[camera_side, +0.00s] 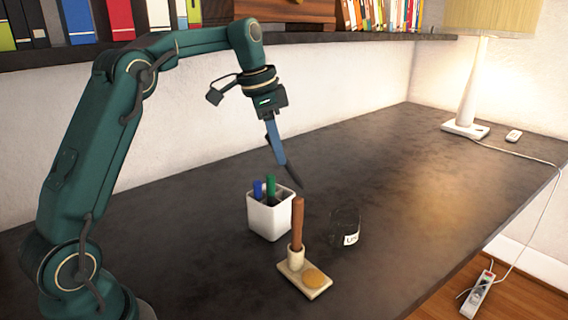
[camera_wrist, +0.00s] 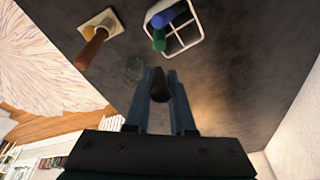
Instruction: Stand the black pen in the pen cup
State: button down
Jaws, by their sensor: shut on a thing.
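My gripper (camera_side: 284,160) is shut on the black pen (camera_side: 293,176), which hangs tilted below the blue fingers, its lower end toward the right. In the wrist view the pen (camera_wrist: 159,86) sits between the two fingertips (camera_wrist: 160,76). The white pen cup (camera_side: 269,222) stands upright on the dark desk below the pen and a little to its left. The cup has a blue marker (camera_side: 258,188) and a green marker (camera_side: 271,185) in it. In the wrist view the cup (camera_wrist: 201,28) shows divided compartments, apart from the pen.
A wooden stand (camera_side: 316,290) with an upright brown stick (camera_side: 298,222) is in front of the cup. A dark see-through glass (camera_side: 345,218) with a white label stands to its right. A lamp (camera_side: 474,92) stands at the far right. The desk's right side is mostly clear.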

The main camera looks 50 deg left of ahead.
jog(key=m, duration=0.3)
jog(key=m+g, duration=0.1)
jog(key=m, duration=0.1)
jog(key=shift+w+a+r, duration=0.15)
jog(key=shift+a, duration=0.1)
jog(key=m, duration=0.5)
jog(key=a+r+m+t+y, duration=0.1)
jog(key=m, duration=0.4)
jog(key=a+m+t, duration=0.1)
jog(key=m, duration=0.4)
jog(key=shift+w+r+m+y, duration=0.2)
jog(key=shift+m+y, duration=0.2)
jog(key=shift+f, duration=0.15)
notch_tip(320, 180, down, 7)
jog(key=shift+r, duration=0.2)
dwell(0.8)
jog(key=shift+f, duration=0.1)
